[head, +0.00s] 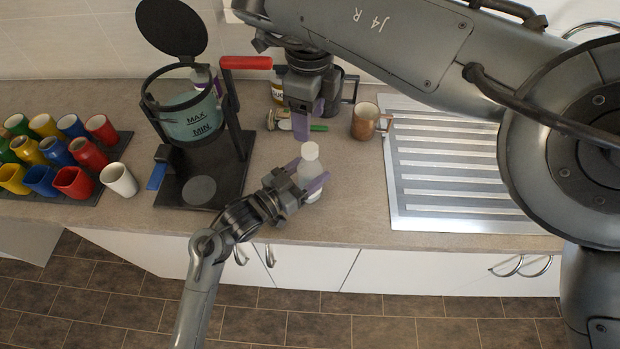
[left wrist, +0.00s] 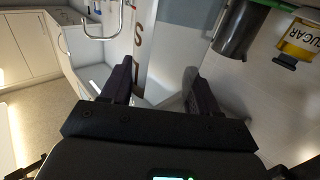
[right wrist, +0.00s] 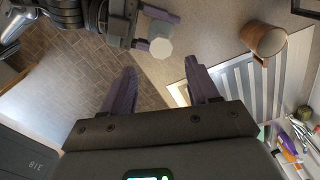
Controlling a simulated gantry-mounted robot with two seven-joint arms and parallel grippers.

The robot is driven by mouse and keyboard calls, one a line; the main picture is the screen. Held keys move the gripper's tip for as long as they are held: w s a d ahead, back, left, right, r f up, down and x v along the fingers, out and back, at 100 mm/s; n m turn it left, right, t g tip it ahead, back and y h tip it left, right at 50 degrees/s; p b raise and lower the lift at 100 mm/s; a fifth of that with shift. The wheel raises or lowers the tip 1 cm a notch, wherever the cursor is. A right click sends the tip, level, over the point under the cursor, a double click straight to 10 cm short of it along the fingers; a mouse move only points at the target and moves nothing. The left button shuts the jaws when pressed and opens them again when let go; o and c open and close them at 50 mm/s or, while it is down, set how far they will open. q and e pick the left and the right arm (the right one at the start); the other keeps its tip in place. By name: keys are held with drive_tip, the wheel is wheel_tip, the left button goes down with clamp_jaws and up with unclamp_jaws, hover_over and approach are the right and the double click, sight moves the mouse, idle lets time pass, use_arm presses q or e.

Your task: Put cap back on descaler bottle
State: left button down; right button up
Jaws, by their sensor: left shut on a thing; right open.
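The white descaler bottle (head: 310,170) stands upright above or on the counter at its front, between the fingers of my left gripper (head: 307,180), which is shut on it. A round white cap (head: 309,150) shows on the bottle's top; how firmly it sits cannot be told. The cap also shows in the right wrist view (right wrist: 160,48). In the left wrist view the bottle (left wrist: 170,75) fills the gap between the fingers. My right gripper (head: 304,125) points down behind the bottle, open; its fingers are empty in the right wrist view (right wrist: 160,88).
A coffee machine (head: 200,165) with a raised lid and a MAX/MIN tank stands left of the bottle. Several coloured cups (head: 72,182) fill a rack farther left. A copper mug (head: 366,121) and a ribbed draining board (head: 450,165) are right. A sugar jar (left wrist: 298,38) stands behind.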

sight(310, 148)
drive_tip(key=shift+a+f+n, duration=0.15)
drive_tip(key=shift+a+n, duration=0.2)
drive_tip(key=shift+n, duration=0.35)
drive_tip(key=n, duration=0.3)
drive_tip(key=f+n, duration=0.1)
drive_tip(key=n, duration=0.6)
drive_tip(key=shift+s+a+f+n, duration=0.3)
drive_tip(key=shift+a+f, duration=0.05)
drive_tip(key=shift+a, duration=0.05)
drive_tip(key=shift+w+d+r+n, duration=0.2)
drive_tip(key=shift+d+r+n, duration=0.1)
drive_tip(key=shift+d+r, duration=0.45)
drive_tip(key=shift+w+d+r, duration=0.1)
drive_tip(key=shift+r, duration=0.15)
drive_tip(key=shift+f, duration=0.1)
drive_tip(key=shift+f, duration=3.9)
